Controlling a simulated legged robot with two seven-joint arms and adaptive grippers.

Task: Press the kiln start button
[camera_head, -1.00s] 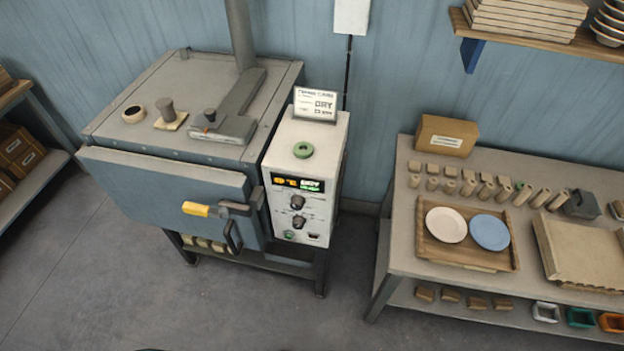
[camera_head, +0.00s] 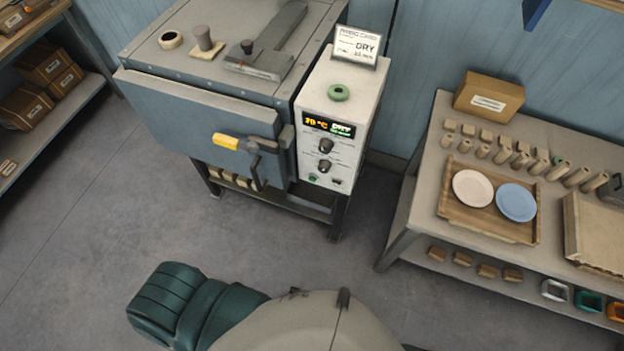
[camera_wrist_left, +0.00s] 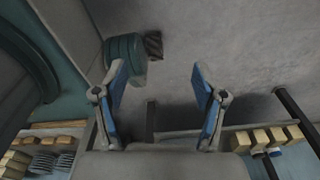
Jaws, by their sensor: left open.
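The blue-grey kiln (camera_head: 205,112) stands at the upper left in the head view, with a yellow-tipped handle (camera_head: 228,142) across its front door. Its white control box (camera_head: 365,105) has a lit display (camera_head: 328,125), two dark knobs and a small green button (camera_head: 312,180) at the lower left of the panel. A green ring (camera_head: 338,92) lies on top of the box. My left gripper (camera_wrist_left: 157,75) is open and empty in the left wrist view, its blue-padded fingers apart over grey floor. No gripper fingers show in the head view, and my right gripper is not seen.
A workbench (camera_head: 418,200) at the right holds a wooden tray (camera_head: 455,213) with a white plate (camera_head: 473,188) and a blue plate (camera_head: 517,203). Shelves with brown boxes (camera_head: 50,65) stand at the left. The floor (camera_head: 100,210) before the kiln is open.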

